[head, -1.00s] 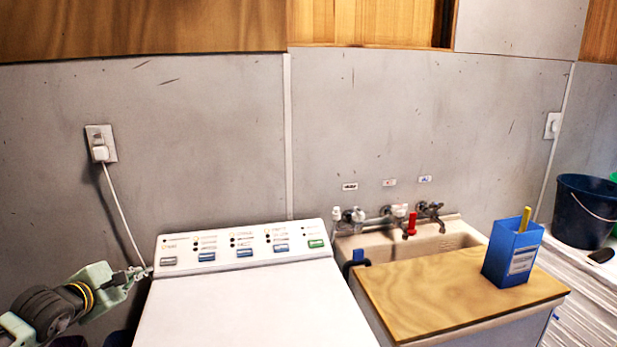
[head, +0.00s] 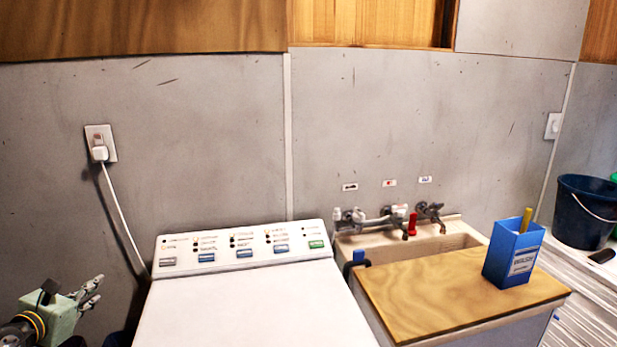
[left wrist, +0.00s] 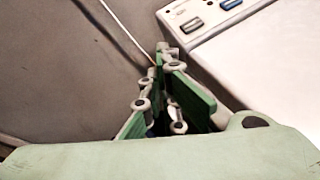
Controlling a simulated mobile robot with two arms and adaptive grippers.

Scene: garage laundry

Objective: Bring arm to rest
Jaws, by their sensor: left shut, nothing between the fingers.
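My left gripper (head: 92,290) is at the lower left of the head view, left of the washing machine (head: 245,305) and apart from it. Its green and grey fingers also show in the left wrist view (left wrist: 168,85), close together with nothing held between them. The washer's control panel corner is at the upper right of the left wrist view (left wrist: 200,15). My right gripper is in neither view.
A white cord (head: 122,215) hangs from the wall outlet (head: 100,143) behind the gripper. To the right stand a sink (head: 440,243) with taps, a wooden board (head: 415,297), a blue box (head: 512,255) and a dark bucket (head: 583,212). Grey wall is behind.

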